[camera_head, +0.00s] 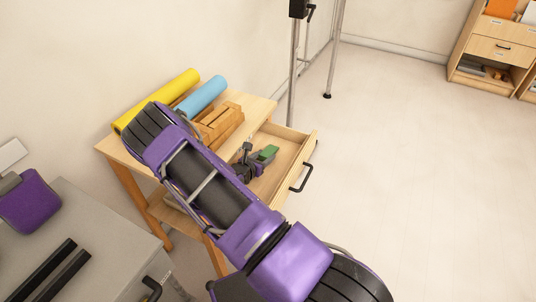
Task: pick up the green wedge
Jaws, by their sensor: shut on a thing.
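The green wedge (267,153) is small in the head view, at the open drawer (305,152) of the wooden table. My gripper (257,157) is at the wedge and shut on it. The wedge's top shows; its lower part is hidden by the gripper. I cannot tell whether the wedge touches the drawer floor. My purple and black arm crosses the middle of the view and hides part of the table.
A grey cabinet (95,235) stands at the lower left. A metal stand (333,60) is behind. The floor at right is clear.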

